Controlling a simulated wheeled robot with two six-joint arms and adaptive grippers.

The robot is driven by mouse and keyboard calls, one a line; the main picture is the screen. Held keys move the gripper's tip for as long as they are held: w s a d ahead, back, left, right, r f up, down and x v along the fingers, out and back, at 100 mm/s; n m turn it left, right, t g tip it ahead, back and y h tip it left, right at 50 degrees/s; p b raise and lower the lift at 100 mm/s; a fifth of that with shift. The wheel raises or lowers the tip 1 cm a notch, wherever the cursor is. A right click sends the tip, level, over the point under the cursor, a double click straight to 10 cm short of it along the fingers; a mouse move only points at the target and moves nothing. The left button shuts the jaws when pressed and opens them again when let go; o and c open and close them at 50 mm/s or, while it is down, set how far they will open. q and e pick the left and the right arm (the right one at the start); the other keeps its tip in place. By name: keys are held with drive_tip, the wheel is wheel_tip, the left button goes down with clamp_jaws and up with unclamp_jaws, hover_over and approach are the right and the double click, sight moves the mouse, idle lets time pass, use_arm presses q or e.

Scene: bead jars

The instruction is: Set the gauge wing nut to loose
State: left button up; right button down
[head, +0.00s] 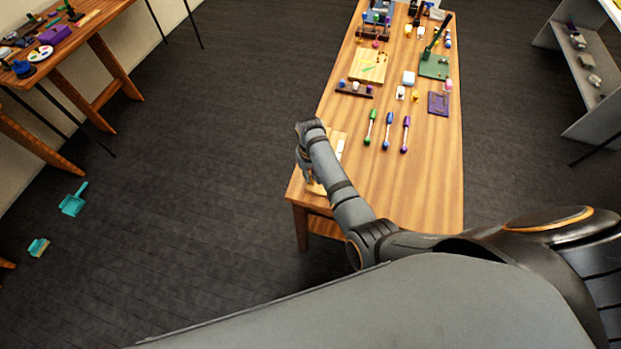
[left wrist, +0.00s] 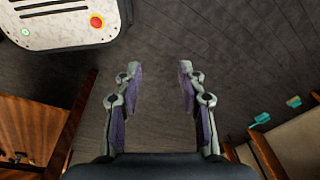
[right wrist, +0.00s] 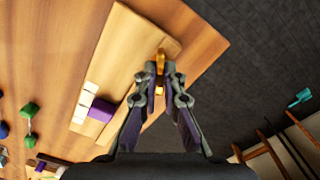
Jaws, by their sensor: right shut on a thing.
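The gauge is a pale wooden board (right wrist: 120,65) on the near left corner of the table, with white tiles (right wrist: 84,103) and a purple block (right wrist: 101,110) on it. It shows partly in the head view (head: 341,147), half hidden by my right arm. The brass-coloured wing nut (right wrist: 160,58) is at the board's edge in the right wrist view. My right gripper (right wrist: 162,77) is nearly closed, with its fingertips on the wing nut. The nut's exact angle is hard to tell. My left gripper (left wrist: 158,70) is open and empty above the floor, away from the table.
Green, blue and purple double-ended pieces (head: 387,132) lie on the table (head: 425,190) beyond my right arm. Racks, small jars, a purple tray (head: 438,103) and a green stand (head: 434,66) are farther back. A teal dustpan (head: 73,200) and brush (head: 39,247) lie on the floor.

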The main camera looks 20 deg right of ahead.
drive_tip(key=shift+r+n+p, duration=0.1)
drive_tip(key=shift+n+p, duration=0.55)
drive_tip(key=shift+n, duration=0.15)
drive_tip(key=shift+n+p, duration=0.85)
drive_tip(key=shift+n, duration=0.55)
use_arm(q)
drive_tip(key=r, duration=0.1)
drive_tip(key=s+r, duration=0.1)
drive_tip(key=r, duration=0.1)
drive_tip(key=shift+s+r, duration=0.1)
drive_tip(key=shift+s, duration=0.1)
use_arm(e)
drive_tip(key=shift+n, duration=0.3)
use_arm(q)
drive_tip(key=shift+r, duration=0.1)
